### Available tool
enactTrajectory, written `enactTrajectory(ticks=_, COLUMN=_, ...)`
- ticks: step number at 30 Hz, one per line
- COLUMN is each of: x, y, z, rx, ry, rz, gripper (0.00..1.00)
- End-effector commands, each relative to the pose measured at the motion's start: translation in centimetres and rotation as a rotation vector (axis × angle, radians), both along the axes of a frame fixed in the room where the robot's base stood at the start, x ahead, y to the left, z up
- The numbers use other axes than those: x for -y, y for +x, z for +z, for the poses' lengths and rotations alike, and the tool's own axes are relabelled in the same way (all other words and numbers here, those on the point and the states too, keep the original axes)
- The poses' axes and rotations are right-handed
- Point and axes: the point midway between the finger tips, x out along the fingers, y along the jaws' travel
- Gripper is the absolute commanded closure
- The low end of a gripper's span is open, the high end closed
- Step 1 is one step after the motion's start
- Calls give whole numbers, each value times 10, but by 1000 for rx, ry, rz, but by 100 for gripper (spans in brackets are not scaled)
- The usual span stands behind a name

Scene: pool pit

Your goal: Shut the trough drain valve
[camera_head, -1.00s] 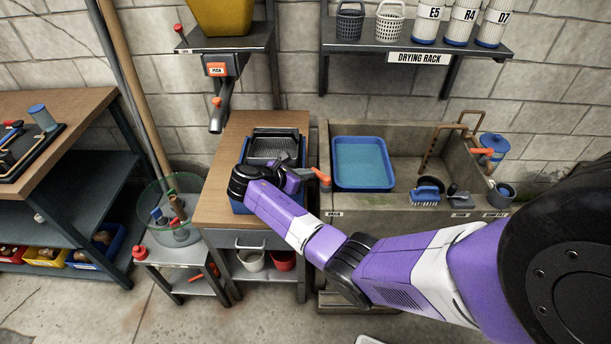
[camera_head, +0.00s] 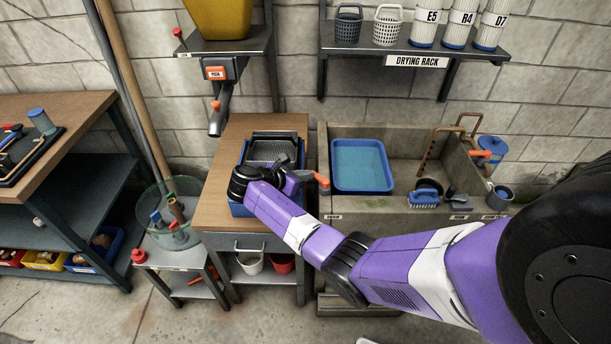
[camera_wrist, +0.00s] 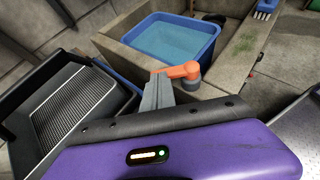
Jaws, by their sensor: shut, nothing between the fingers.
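A valve with an orange lever (camera_head: 321,180) is at the front left corner of the concrete trough (camera_head: 375,206). In the wrist view the lever (camera_wrist: 178,70) lies roughly across the picture, its right end on a grey round body (camera_wrist: 193,79). My gripper (camera_head: 304,175) is beside the lever's left end. In the wrist view its grey fingers (camera_wrist: 158,88) are shut and empty, their tips just below the lever's free end. I cannot tell whether they touch it. A blue basin (camera_head: 362,166) of water sits in the trough's left part.
A wooden bench (camera_head: 215,205) with a ribbed tray (camera_head: 272,150) stands left of the trough, under my gripper. A blue brush (camera_head: 424,196) lies on the trough's front rim. Another orange lever (camera_head: 481,153) is at its right end. A drying rack shelf (camera_head: 412,47) hangs above.

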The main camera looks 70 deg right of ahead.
Motion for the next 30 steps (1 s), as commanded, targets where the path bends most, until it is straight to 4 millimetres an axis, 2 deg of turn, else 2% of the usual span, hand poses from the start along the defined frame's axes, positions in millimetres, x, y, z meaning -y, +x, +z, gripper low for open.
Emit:
enactTrajectory(ticks=17, x=9, y=2, z=0, rx=0, ry=0, rz=-126, gripper=100)
enactTrajectory(ticks=30, x=29, y=0, z=0, rx=0, ry=0, rz=-124, gripper=100)
